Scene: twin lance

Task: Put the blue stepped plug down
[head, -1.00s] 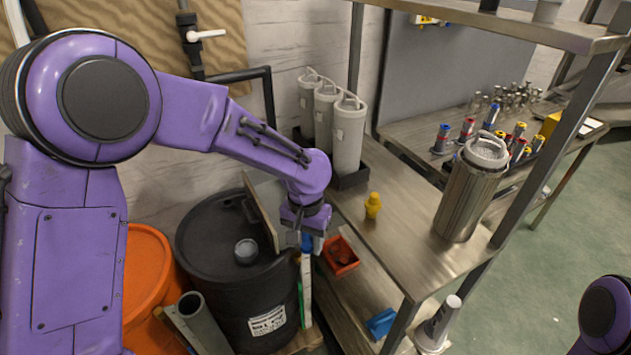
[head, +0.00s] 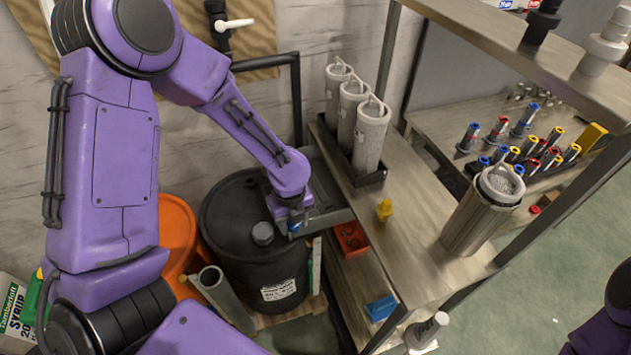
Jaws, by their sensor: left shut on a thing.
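My left gripper (head: 291,214) points down beside the black drum, in front of a grey metal tray. It is shut on the blue stepped plug (head: 294,229), of which only a small blue part shows below the fingers. The rest of the plug is hidden by the gripper. The plug appears over the near edge of the grey tray (head: 331,217); I cannot tell whether it touches anything. My right arm shows only partly at the lower right edge, and its gripper is out of view.
A black drum (head: 225,215) stands left of the shelf. A red bin (head: 350,237) and a blue bin (head: 380,308) sit low by the shelf. A yellow plug (head: 384,209), grey canisters (head: 370,137) and a steel container (head: 474,220) stand on the metal shelf (head: 420,240).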

